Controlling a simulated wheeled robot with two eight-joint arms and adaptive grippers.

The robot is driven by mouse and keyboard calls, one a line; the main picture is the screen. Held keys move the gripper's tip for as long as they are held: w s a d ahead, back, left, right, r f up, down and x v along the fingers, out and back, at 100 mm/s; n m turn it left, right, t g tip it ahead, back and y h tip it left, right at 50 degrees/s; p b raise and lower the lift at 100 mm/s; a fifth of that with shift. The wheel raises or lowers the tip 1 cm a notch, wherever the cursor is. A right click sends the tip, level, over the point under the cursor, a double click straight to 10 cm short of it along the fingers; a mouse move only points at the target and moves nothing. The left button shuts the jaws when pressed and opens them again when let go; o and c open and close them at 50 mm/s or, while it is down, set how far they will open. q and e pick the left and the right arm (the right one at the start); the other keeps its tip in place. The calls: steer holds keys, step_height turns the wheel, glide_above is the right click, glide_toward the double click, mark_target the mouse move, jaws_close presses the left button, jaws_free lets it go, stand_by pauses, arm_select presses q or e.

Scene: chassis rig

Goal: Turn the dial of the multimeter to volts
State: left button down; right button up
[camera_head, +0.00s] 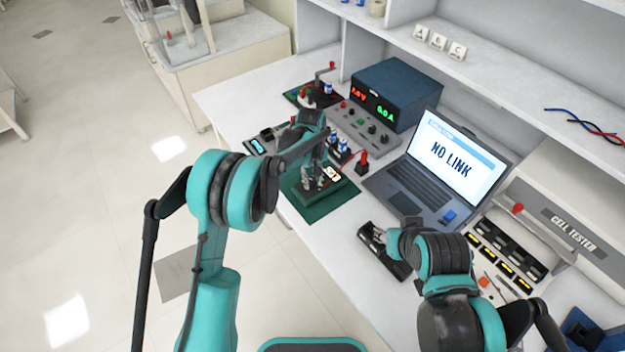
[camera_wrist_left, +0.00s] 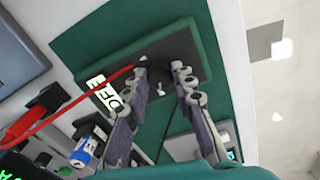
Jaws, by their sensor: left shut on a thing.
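The multimeter (camera_head: 343,187) lies on a green mat (camera_head: 318,207) at the table's left front edge; its small lit display (camera_head: 332,174) is partly covered by my gripper. In the left wrist view the dark multimeter (camera_wrist_left: 195,62) lies on the mat, its display (camera_wrist_left: 104,92) lit with lettering I cannot read surely. My left gripper (camera_head: 314,182) reaches down onto it from above. In the left wrist view its fingers (camera_wrist_left: 160,80) are on both sides of the dark dial, shut on it. The dial's pointer is hidden. My right gripper (camera_head: 376,233) is at a black holder, its fingers unclear.
A red lead (camera_wrist_left: 65,112) runs beside the left fingers. Behind stand a power supply (camera_head: 395,92) and a laptop (camera_head: 440,160) showing "NO LINK". The black holder (camera_head: 385,258) sits at the front and the cell tester (camera_head: 560,225) at the right.

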mark_target(312, 181)
arm_select(q)
steer(key=shift+m, duration=0.5)
steer(key=m, duration=0.3)
steer(key=shift+m+p, duration=0.3)
steer(key=shift+p, duration=0.05)
steer(key=shift+m, duration=2.1)
steer(key=c, duration=1.3)
jaws_free()
steer(key=shift+o, duration=0.2)
step_height(312, 181, up, 12)
